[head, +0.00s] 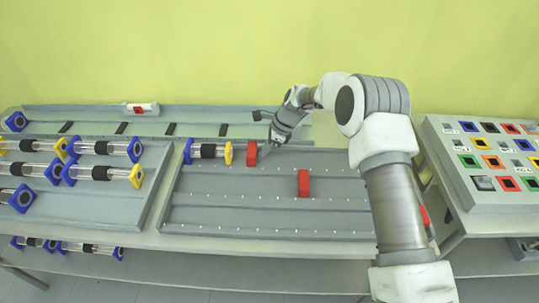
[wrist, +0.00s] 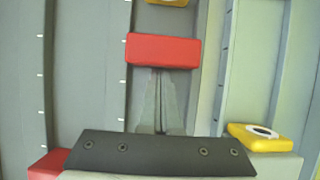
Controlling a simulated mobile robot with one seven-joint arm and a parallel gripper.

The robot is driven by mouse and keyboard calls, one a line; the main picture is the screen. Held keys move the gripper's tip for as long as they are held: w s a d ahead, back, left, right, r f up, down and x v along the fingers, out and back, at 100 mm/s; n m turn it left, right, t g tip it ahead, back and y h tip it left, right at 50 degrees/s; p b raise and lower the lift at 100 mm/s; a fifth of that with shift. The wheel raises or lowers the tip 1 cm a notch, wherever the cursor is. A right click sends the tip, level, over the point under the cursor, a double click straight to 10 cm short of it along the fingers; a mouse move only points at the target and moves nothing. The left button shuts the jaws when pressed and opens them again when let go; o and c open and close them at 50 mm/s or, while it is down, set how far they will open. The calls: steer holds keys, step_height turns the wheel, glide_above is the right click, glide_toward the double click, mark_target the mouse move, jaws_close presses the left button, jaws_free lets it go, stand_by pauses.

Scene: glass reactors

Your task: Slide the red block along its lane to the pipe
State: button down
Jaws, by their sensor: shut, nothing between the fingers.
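A red block (head: 251,153) stands in the top lane of the middle grey panel (head: 200,214), to the right of a glass pipe (head: 208,151) with a blue and a yellow end. A small gap separates the block from the yellow end. In the wrist view the red block (wrist: 163,51) lies across the lane, with a yellow end (wrist: 168,2) beyond it at the top edge. My gripper (head: 268,146) is shut and empty at the block's right side. Its fingertips (wrist: 159,74) reach the block's near edge in the wrist view; I cannot tell whether they touch.
Another red block (head: 304,183) sits in the lane below; a further red piece (head: 424,215) is partly behind my arm. More pipes (head: 103,147) fill the left panel. A button panel (head: 495,160) stands right. A yellow ringed piece (wrist: 262,136) is close on the wrist view's right.

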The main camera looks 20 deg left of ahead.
mark_target(250, 150)
steer(key=shift+s+a, duration=0.2)
steer(key=shift+a, duration=0.3)
steer(key=shift+s+a, duration=0.3)
steer(key=shift+a, duration=0.65)
steer(key=shift+s+a, duration=0.25)
steer(key=shift+a, duration=0.65)
steer(key=shift+w+d, duration=0.25)
steer(key=shift+d, duration=0.5)
steer(key=shift+w+d, duration=0.25)
steer(key=shift+d, duration=0.45)
step_height(250, 150, up, 11)
steer(key=p, duration=0.7)
